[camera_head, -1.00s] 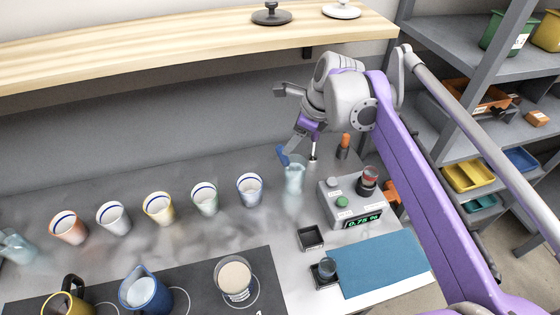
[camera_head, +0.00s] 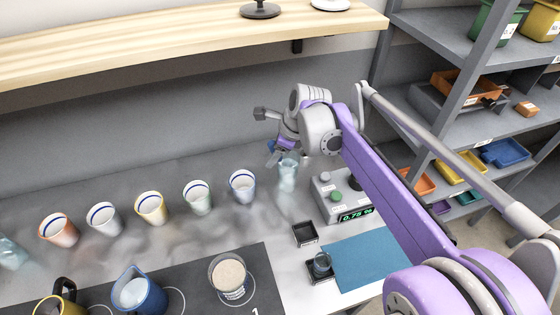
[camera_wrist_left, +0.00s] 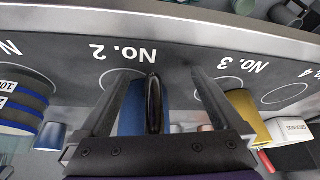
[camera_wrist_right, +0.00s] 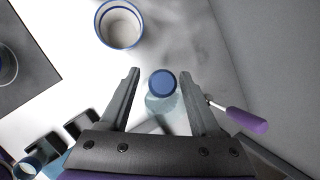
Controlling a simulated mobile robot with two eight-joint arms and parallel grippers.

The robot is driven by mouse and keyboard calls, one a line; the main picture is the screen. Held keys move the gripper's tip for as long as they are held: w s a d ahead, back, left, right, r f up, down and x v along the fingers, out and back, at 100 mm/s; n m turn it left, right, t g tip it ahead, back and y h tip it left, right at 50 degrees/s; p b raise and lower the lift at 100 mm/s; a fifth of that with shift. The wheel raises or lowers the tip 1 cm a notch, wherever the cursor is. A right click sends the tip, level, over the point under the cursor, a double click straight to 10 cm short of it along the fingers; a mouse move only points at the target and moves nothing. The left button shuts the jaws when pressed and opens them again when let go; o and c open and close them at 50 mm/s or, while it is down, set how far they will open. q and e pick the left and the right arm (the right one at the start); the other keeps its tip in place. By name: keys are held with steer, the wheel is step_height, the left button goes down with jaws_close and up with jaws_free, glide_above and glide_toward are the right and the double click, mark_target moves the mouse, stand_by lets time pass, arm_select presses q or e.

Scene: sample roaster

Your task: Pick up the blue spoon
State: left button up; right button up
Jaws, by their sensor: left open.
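The blue spoon (camera_head: 271,157) stands in a clear glass (camera_head: 288,174) at the back of the counter, beside the row of cups. In the right wrist view its round blue end (camera_wrist_right: 162,84) shows above the glass (camera_wrist_right: 160,110). My right gripper (camera_wrist_right: 158,74) is open, with a finger on each side of the blue end and a gap on both sides. In the head view my right gripper is just above the glass, partly hidden by its own arm. My left gripper (camera_wrist_left: 160,75) is open around the black handle (camera_wrist_left: 153,103) of a blue pitcher.
A purple-handled tool (camera_wrist_right: 246,118) is close to the right finger. A row of cups (camera_head: 242,187) stands left of the glass. A grey display box (camera_head: 342,198) and a blue mat (camera_head: 365,258) lie to the right. A wooden shelf (camera_head: 180,38) hangs above.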

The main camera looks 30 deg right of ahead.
jaws_close()
stand_by(0.4)
